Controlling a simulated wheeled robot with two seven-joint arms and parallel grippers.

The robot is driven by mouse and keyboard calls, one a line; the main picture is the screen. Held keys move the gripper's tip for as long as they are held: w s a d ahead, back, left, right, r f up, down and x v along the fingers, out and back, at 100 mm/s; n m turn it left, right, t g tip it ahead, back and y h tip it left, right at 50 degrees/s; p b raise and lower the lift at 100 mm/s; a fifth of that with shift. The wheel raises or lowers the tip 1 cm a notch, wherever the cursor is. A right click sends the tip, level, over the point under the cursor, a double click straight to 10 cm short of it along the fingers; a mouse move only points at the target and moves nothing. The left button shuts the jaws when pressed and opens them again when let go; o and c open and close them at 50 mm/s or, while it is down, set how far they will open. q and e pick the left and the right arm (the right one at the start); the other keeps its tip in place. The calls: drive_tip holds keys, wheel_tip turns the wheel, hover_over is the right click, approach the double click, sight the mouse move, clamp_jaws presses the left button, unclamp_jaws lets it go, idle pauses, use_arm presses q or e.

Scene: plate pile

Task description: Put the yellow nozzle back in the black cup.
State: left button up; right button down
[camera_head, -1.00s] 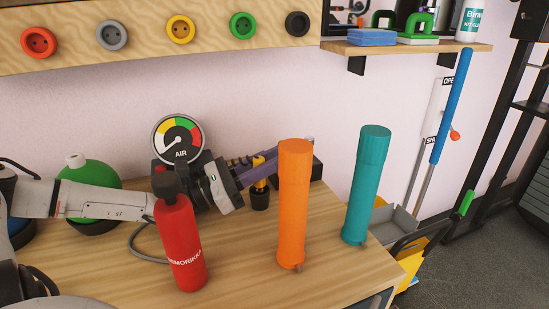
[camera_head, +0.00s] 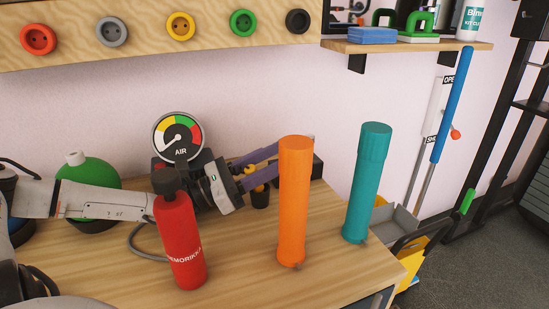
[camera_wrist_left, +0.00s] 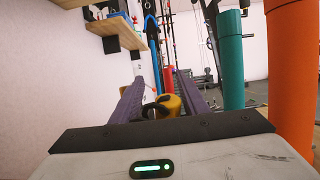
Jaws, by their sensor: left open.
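The black cup (camera_head: 261,200) stands on the table near the wall, left of the orange cylinder. The yellow nozzle (camera_head: 250,170) shows in the head view as small yellow patches between my left gripper's fingers and just above the cup. Its lower end appears to be in the cup, but the fingers partly hide it. My left gripper (camera_head: 270,165) has its purple fingers spread around the nozzle. In the left wrist view, the yellow nozzle (camera_wrist_left: 169,104) lies between the open fingers, with a dark curved part in front of it. My right gripper is not in view.
An orange cylinder (camera_head: 294,205) and a teal cylinder (camera_head: 367,185) stand right of the gripper. A red bottle (camera_head: 180,240) stands in front of my left arm. An air gauge (camera_head: 178,137) is behind. The table's front middle is clear.

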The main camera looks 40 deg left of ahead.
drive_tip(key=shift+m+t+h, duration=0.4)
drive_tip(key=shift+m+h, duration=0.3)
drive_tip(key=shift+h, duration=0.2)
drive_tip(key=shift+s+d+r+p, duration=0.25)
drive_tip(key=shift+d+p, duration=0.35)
drive_tip(key=shift+p, duration=0.75)
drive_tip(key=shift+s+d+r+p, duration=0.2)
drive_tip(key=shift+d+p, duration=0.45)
drive_tip(key=shift+p, duration=0.65)
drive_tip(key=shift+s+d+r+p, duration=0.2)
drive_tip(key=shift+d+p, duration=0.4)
drive_tip(key=shift+p, duration=0.75)
